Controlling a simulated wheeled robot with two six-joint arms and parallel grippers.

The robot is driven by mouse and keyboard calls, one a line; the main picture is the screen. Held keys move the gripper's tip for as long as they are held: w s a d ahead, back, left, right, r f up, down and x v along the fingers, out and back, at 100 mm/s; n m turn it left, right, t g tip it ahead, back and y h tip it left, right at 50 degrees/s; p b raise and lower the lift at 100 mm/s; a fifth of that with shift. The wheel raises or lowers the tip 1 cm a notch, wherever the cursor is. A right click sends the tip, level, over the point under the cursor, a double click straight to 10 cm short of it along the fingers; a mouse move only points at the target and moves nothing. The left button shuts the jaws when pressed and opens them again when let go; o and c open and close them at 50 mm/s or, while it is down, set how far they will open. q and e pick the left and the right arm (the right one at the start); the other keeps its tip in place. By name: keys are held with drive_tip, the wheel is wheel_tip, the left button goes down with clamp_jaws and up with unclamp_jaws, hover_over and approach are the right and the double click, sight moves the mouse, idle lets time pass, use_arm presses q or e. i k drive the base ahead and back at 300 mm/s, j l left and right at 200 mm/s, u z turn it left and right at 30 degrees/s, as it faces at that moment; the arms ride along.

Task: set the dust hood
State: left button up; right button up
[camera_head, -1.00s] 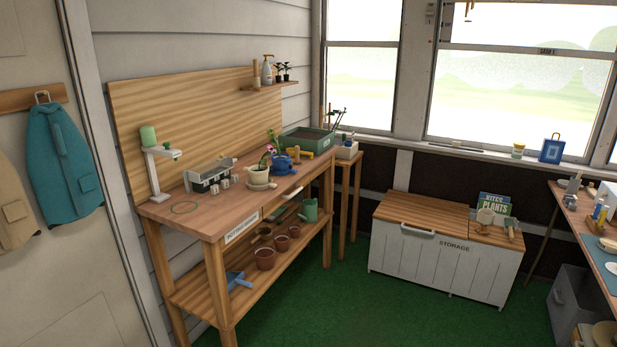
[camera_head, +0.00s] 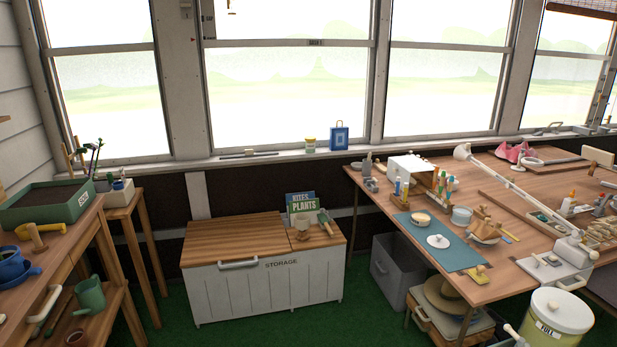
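I cannot pick out a dust hood for certain. A white box-like piece (camera_head: 412,168) stands at the back left of the right-hand worktable (camera_head: 478,289), with small bottles in front of it. A long white jointed arm (camera_head: 520,193) with a white head (camera_head: 462,152) reaches across the same table from a white base (camera_head: 570,253). Neither of my grippers is in view.
A white storage chest (camera_head: 265,292) with a wooden lid stands under the windows. The potting bench (camera_head: 75,252) is at the left edge. Green floor lies clear before the chest.

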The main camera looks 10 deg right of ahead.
sight(402, 167)
drive_tip(key=i+j+z, duration=0.9)
drive_tip(key=i, duration=0.15)
drive_tip(key=i+j+z, duration=0.45)
drive_tip(key=j, duration=0.2)
drive_tip(key=i+j, duration=0.35)
drive_tip(key=i+j+z, duration=0.3)
drive_tip(key=z, duration=0.15)
drive_tip(key=i+j+z, duration=0.5)
drive_tip(key=k, duration=0.05)
